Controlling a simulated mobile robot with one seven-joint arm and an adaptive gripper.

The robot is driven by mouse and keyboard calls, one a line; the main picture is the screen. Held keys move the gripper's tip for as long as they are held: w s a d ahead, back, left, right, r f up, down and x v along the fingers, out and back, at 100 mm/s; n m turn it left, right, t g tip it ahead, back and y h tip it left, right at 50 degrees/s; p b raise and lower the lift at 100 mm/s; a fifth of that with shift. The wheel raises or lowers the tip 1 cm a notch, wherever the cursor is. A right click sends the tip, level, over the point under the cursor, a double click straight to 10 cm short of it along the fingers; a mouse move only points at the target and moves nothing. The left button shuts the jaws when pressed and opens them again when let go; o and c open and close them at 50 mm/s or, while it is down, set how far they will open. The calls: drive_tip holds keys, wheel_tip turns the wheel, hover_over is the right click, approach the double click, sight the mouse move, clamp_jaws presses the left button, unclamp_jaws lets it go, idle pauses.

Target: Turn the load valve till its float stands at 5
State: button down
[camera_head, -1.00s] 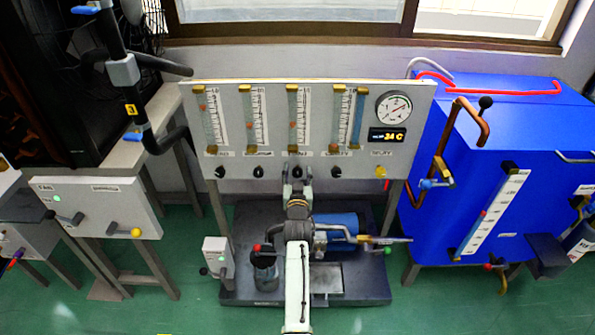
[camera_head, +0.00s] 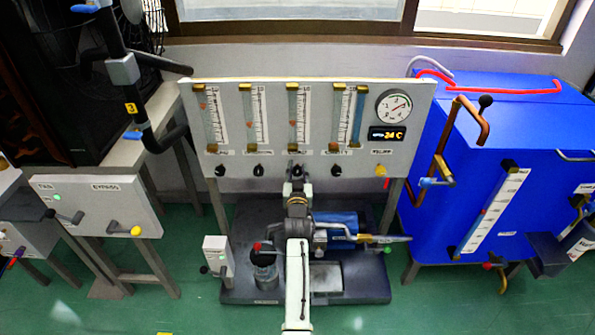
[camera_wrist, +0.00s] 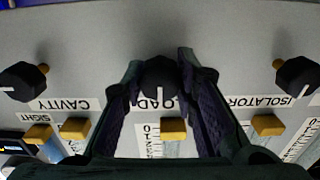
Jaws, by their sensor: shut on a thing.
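The load valve is a black knob (camera_wrist: 160,78) with a white pointer line, below the third flow tube. In the wrist view, which shows the panel upside down, my gripper (camera_wrist: 161,72) has one finger on each side of the knob and is shut on it. The LOAD label is partly hidden by the fingers.
The isolator knob (camera_wrist: 297,77) and the cavity knob (camera_wrist: 22,82) sit either side, clear of my fingers. A round gauge (camera_head: 394,106) and a temperature display (camera_head: 387,134) are at the panel's right. A blue tank (camera_head: 540,130) stands further right.

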drive_tip(key=shift+f+n+b, duration=0.1)
drive_tip(key=shift+n+b, duration=0.4)
drive_tip(key=shift+n, duration=0.1)
drive_tip(key=c, duration=1.2)
unclamp_jaws()
drive_tip(key=shift+c, duration=0.2)
drive_tip(key=s, duration=1.2)
